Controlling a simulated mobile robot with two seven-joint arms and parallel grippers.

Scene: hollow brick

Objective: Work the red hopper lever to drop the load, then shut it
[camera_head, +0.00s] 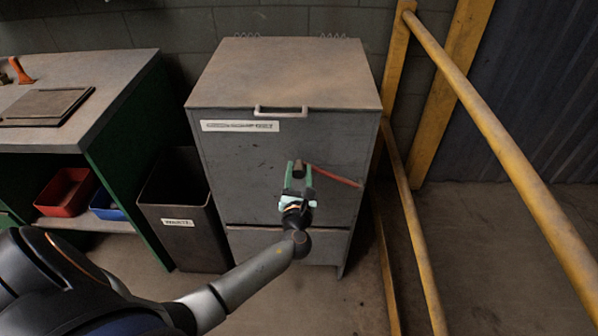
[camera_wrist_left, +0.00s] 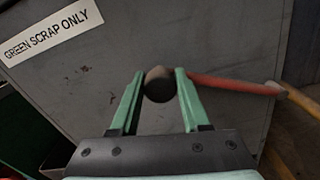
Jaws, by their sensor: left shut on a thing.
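The red lever (camera_head: 336,177) runs across the front of the grey hopper cabinet (camera_head: 230,160), sloping down to the right from a dark round knob (camera_head: 298,168). My left gripper (camera_head: 299,172) is shut on the knob at the lever's left end. In the left wrist view the two green fingers (camera_wrist_left: 160,88) sit on either side of the knob (camera_wrist_left: 158,86). The red lever bar (camera_wrist_left: 235,86) leaves it to the right there, towards the yellow rail. My right gripper is not in view.
A dark waste bin (camera_head: 180,235) stands left of the cabinet, beside a green workbench (camera_head: 120,70) with red and blue trays on its shelf. Yellow rails (camera_head: 500,140) stand close on the right. The cabinet's flat top (camera_head: 285,75) is clear.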

